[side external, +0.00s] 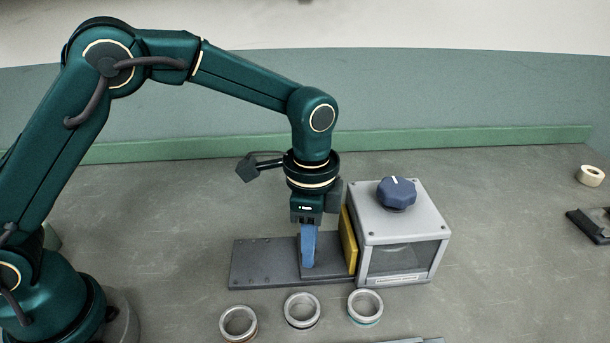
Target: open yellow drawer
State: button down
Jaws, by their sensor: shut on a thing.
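The grey box-shaped grinder (392,213) stands right of the middle, with a dark blue knob (396,193) on its top. The yellow drawer (348,240) shows as a narrow upright panel along the box's left side. My gripper (308,266) points straight down just left of that panel, with its blue fingertips low over a dark grey piece (322,269) beside the yellow panel. It is shut on a part of the drawer; the fingers hide the grip itself. I cannot tell how far the drawer stands out from the box.
A dark flat base plate (258,264) extends left from the box. Several metal rings lie in front, including the left ring (223,320), middle ring (288,308) and right ring (352,306). A pale roll (590,167) lies far right. The table left of the plate is clear.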

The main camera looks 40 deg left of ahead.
jog(key=s+a, duration=0.8)
jog(key=shift+r, duration=0.1)
dwell(0.3)
jog(key=c, duration=0.7)
grip_release()
jog(key=shift+o, duration=0.2)
jog(key=shift+r, duration=2.55)
